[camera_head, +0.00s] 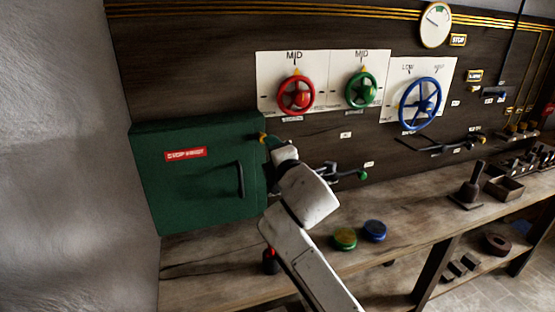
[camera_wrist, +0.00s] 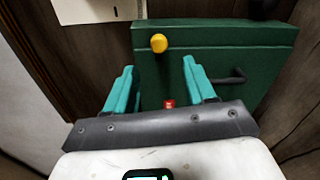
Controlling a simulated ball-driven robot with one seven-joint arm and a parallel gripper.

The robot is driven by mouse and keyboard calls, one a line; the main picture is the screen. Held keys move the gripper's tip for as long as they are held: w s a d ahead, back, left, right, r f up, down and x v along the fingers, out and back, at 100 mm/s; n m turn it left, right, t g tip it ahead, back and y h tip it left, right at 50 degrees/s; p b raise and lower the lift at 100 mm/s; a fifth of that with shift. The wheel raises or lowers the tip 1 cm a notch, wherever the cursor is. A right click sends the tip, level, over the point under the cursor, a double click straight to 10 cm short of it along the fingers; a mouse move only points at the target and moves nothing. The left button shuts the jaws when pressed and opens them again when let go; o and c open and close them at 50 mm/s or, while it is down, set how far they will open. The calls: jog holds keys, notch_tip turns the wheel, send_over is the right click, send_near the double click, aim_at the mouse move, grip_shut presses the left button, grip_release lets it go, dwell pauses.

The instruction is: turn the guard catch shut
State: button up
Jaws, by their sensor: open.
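The green guard box (camera_head: 205,185) stands at the left end of the bench against the panel, with its lid closed. It has a red label (camera_head: 186,154) and a dark handle (camera_head: 240,180). A yellow knob (camera_head: 262,138), apparently the guard catch, sits by its upper right edge. In the wrist view the knob (camera_wrist: 158,43) shows beyond and between my teal fingertips, at the edge of the green box (camera_wrist: 225,50). My gripper (camera_wrist: 158,65) is open with nothing between its fingers. In the head view my wrist hides most of the fingers beside the knob.
Red (camera_head: 296,95), green (camera_head: 361,90) and blue (camera_head: 420,104) handwheels are on the panel. A lever with a green knob (camera_head: 364,175) sticks out right of my wrist. Green (camera_head: 345,238) and blue (camera_head: 375,231) round pieces are on the bench (camera_head: 210,275).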

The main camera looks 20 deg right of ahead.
jog(key=shift+s+r, duration=0.15)
jog(key=shift+s, duration=1.35)
jog(key=s+d+f+m+g, duration=0.2)
jog(key=s+f+m+g, duration=0.3)
jog(key=s+f, duration=0.65)
jog(key=s+d+f+m+g, duration=0.1)
jog(key=s+f+m+g, duration=0.2)
jog(key=s+f+m, duration=0.85)
jog(key=s+d+f+m+g, duration=0.2)
jog(key=s+f+g, duration=0.2)
jog(key=s, duration=0.8)
jog(key=s+d+f+m+g, duration=0.2)
jog(key=s+d+f+g, duration=0.1)
jog(key=s+f, duration=0.6)
jog(key=s+g, duration=0.1)
jog(key=s, duration=0.3)
jog(key=shift+s+f, duration=0.15)
jog(key=shift+f, duration=0.1)
